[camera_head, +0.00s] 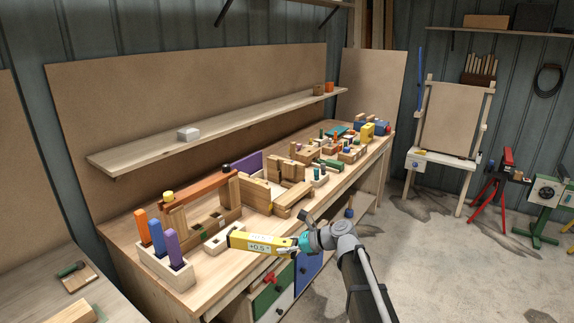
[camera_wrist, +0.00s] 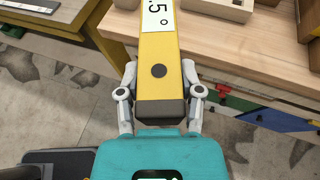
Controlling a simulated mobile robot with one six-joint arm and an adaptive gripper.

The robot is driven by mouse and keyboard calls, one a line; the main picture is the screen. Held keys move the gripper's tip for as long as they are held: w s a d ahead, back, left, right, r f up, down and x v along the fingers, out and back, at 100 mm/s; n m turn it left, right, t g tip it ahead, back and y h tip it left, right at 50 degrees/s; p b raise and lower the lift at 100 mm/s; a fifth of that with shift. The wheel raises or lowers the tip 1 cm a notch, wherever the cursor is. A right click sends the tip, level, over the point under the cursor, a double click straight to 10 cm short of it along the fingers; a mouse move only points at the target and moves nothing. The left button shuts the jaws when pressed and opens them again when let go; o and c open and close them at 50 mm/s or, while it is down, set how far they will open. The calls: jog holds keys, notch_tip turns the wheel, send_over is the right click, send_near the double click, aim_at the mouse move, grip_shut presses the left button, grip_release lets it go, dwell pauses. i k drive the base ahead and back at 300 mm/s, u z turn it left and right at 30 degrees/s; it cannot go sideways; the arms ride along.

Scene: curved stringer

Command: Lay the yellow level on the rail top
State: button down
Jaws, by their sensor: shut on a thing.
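The yellow level (camera_head: 243,241) is a long yellow bar with a white display patch that reads about 0.5°. It also fills the middle of the wrist view (camera_wrist: 158,52). My gripper (camera_head: 291,246) is shut on the level's near dark end, with one grey finger on each side of it in the wrist view (camera_wrist: 159,76). The level extends left over the bench's front edge. An orange-brown rail (camera_head: 195,185) lies raised on wooden supports, behind and left of the level, apart from it. A yellow piece sits near its left end and a dark knob near its right end.
A holder (camera_head: 165,265) with blue, orange and purple upright blocks stands at the bench's left end. A pale open box (camera_head: 221,243) is beside the level's far end. Wooden blocks (camera_head: 290,196) crowd the bench to the right. A shelf (camera_head: 235,118) runs above.

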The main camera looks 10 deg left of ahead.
aim_at(200, 184)
jog(key=i, duration=0.9)
jog(key=z, duration=0.05)
